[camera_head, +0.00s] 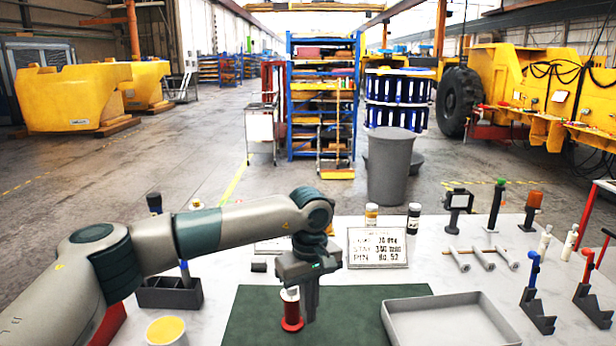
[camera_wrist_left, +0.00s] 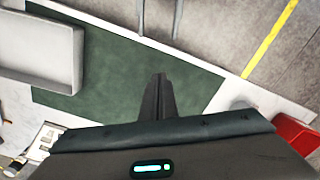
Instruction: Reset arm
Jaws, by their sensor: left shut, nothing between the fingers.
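My left arm comes in from the left in the head view and bends down at the wrist. My left gripper (camera_head: 310,300) points down above the green mat (camera_head: 255,318), its fingers shut with nothing between them. In the left wrist view the shut fingers (camera_wrist_left: 158,98) show over the green mat (camera_wrist_left: 100,75). A red spool-like piece with a white top (camera_head: 291,310) stands on the mat just left of the fingers in the head view; whether it touches them I cannot tell. My right gripper is in neither view.
A grey tray (camera_head: 445,338) lies right of the mat; it also shows in the left wrist view (camera_wrist_left: 75,60). A sign card (camera_head: 378,248), small jars, a dark block holder (camera_head: 168,294), a yellow-topped cup (camera_head: 166,331) and several upright tools stand around. White table shows between them.

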